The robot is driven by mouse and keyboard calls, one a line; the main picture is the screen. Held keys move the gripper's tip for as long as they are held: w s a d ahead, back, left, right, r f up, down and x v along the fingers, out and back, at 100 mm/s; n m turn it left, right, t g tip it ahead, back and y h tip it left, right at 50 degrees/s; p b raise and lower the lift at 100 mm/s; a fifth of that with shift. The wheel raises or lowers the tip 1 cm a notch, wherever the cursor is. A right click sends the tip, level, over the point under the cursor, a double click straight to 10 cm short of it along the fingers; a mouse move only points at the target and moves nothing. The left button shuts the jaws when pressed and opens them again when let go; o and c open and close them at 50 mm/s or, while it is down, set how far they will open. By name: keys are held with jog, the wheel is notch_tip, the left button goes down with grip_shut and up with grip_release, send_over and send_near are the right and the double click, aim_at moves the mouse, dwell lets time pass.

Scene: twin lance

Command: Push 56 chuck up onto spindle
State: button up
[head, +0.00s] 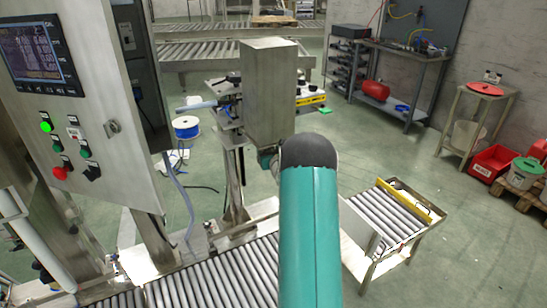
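I cannot make out the 56 chuck or the spindle. A tall grey metal housing (270,92) is mounted on a post in the middle of the head view. My teal arm, with a dark rounded joint, stands in front of its lower end and hides what is beneath it. My gripper does not show; only a small teal part of my arm peeks out left of the dark joint, just under the housing.
A control panel (75,95) with a lit screen and buttons stands close at left. A roller conveyor (215,280) runs across the front. A short roller table (385,218) stands at right. A blue cable spool (186,127) stands behind. Open green floor lies at right.

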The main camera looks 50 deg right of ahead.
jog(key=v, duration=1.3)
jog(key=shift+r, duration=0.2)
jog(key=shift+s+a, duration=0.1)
